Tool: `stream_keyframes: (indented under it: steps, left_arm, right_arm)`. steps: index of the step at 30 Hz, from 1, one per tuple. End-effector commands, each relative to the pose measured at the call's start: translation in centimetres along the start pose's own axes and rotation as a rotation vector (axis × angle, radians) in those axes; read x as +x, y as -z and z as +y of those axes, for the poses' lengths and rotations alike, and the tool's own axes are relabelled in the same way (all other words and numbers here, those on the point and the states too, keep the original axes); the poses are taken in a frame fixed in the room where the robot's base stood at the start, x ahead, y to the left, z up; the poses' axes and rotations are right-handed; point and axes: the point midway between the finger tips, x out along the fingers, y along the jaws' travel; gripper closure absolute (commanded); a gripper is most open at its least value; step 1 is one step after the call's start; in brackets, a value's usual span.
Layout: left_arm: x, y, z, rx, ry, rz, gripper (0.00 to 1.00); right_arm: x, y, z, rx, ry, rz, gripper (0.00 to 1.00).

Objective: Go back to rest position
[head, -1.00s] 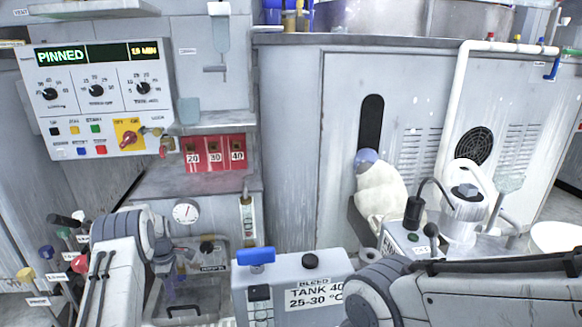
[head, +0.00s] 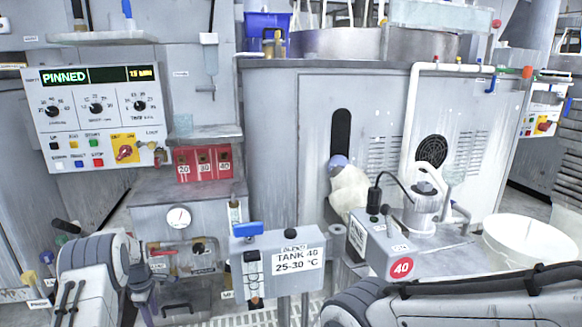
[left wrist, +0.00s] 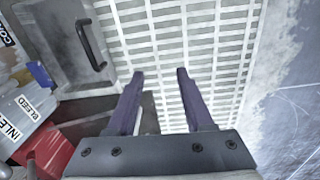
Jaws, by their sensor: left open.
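My left arm comes in at the lower left of the head view. My right arm crosses the lower right of the head view, folded low. Its gripper is out of the picture.
The TANK 40 box (head: 283,262) stands close ahead between my arms. A machine cabinet (head: 285,150) is behind it, and a control panel (head: 75,115) reading PINNED is at left. A white basin (head: 530,240) is at right. A drawer handle (left wrist: 90,45) is near my left gripper.

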Motion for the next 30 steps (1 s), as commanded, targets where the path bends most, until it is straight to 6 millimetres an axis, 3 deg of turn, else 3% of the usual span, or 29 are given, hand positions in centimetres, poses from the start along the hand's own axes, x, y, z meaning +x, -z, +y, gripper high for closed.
stream_keyframes:
  steps: [11, 17, 20, 24, 30]
  left_arm:
    - [-4.6, -3.9, -1.3, 0.259, -0.032, 0.009, 0.48]
    - [-8.6, -7.5, -3.7, 0.51, -0.062, 0.022, 0.48]
    - [-11.3, -9.9, -6.1, 0.69, -0.086, 0.036, 0.48]
    - [-14.9, -13.7, -11.6, 1.013, -0.123, 0.064, 0.48]
    - [-17.6, -16.8, -19.2, 1.383, -0.164, 0.107, 0.48]
  right_arm:
    - [0.0, 0.0, 0.0, 0.0, 0.0, 0.0, 0.5]
    - [0.0, 0.0, 0.0, 0.0, 0.0, 0.0, 0.5]
    - [0.0, 0.0, 0.0, 0.0, 0.0, 0.0, 0.5]
    - [0.0, 0.0, 0.0, 0.0, 0.0, 0.0, 0.5]
    - [0.0, 0.0, 0.0, 0.0, 0.0, 0.0, 0.5]
